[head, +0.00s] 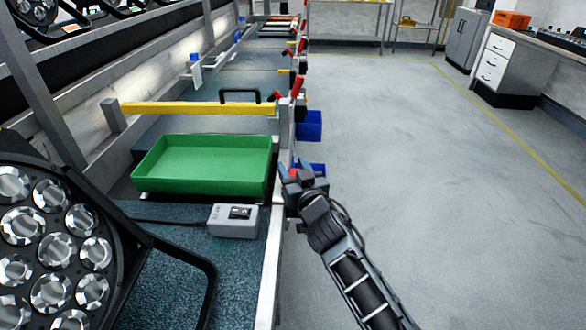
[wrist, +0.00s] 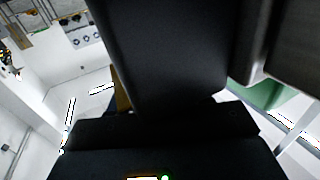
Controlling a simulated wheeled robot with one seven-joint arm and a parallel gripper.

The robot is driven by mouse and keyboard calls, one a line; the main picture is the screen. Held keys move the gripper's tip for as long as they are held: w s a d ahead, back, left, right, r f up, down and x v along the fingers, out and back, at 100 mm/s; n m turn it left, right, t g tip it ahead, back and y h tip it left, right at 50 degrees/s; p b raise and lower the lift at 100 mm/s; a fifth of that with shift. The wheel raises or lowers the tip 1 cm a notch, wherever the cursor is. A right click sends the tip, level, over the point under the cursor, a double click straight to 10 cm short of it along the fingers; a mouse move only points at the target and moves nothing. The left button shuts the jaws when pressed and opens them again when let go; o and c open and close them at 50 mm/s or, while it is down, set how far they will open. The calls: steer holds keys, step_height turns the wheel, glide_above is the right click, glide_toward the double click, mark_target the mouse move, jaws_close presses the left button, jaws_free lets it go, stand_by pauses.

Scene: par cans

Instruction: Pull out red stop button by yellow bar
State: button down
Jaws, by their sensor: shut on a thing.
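The yellow bar (head: 200,108) spans the bench bay above a green tray, its right end by a grey post. My gripper (head: 296,178) is at the bench's right edge, below and in front of that end. It is shut on a small red part, the red stop button (head: 294,173), mostly hidden by the fingers. In the wrist view my dark gripper parts fill the middle and hide what is held. How far the button is pulled cannot be told.
The green tray (head: 205,165) and a grey switch box (head: 233,220) lie on the bench left of my gripper. Red levers (head: 297,86) and a blue bin (head: 309,126) are on the bench edge beyond. A lamp (head: 50,240) stands at left. The floor to the right is clear.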

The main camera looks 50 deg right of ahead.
steer(key=shift+r, duration=0.65)
steer(key=c, duration=0.6)
jaws_free()
steer(key=shift+o, duration=0.2)
steer(key=shift+s+a+f, duration=0.1)
steer(key=shift+s+a, duration=0.1)
steer(key=shift+s, duration=0.1)
steer(key=v, duration=0.7)
steer(key=shift+b, duration=0.4)
steer(key=shift+s, duration=0.1)
